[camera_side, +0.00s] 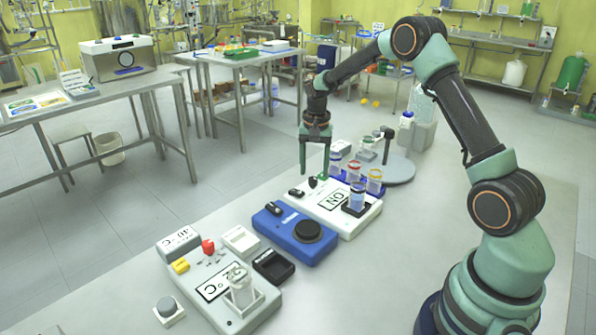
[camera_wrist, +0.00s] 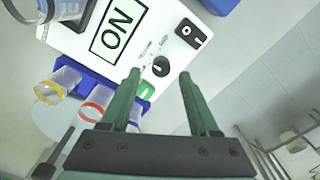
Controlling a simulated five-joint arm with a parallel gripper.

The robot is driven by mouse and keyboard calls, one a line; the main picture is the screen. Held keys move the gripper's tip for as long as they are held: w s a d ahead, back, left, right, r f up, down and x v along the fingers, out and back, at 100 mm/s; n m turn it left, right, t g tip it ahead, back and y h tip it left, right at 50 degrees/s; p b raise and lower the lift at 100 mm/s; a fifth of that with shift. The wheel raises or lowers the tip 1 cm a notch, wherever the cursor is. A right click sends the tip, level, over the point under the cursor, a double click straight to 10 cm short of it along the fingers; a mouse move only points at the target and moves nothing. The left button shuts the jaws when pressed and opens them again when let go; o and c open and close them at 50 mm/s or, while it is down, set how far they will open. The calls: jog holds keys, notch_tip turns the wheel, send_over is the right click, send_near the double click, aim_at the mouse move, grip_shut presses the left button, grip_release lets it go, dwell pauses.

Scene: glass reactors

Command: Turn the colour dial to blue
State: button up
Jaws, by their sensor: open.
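A white device (camera_side: 345,215) with a large ON label stands on the table. In the side view the dial (camera_side: 312,182) is just under my fingertips. My gripper (camera_side: 314,171) points down, open and empty. In the wrist view its two fingers (camera_wrist: 159,77) appear on either side of the dial, seemingly above it; contact cannot be told.
A black switch (camera_wrist: 193,33) sits near the dial. A blue rack (camera_wrist: 82,75) with coloured-rim vials stands along the device. A clear vessel (camera_side: 357,196) is on the device. A blue hotplate (camera_side: 283,243) and a grey instrument (camera_side: 255,305) stand in front.

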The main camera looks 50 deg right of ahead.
aim_at(313, 183)
jog(key=shift+f, duration=1.25)
grip_shut()
jog(key=shift+n, duration=0.4)
jog(key=n, duration=0.4)
jog(key=shift+n, duration=0.3)
jog(key=shift+d+n, duration=0.1)
jog(key=shift+n, duration=2.1)
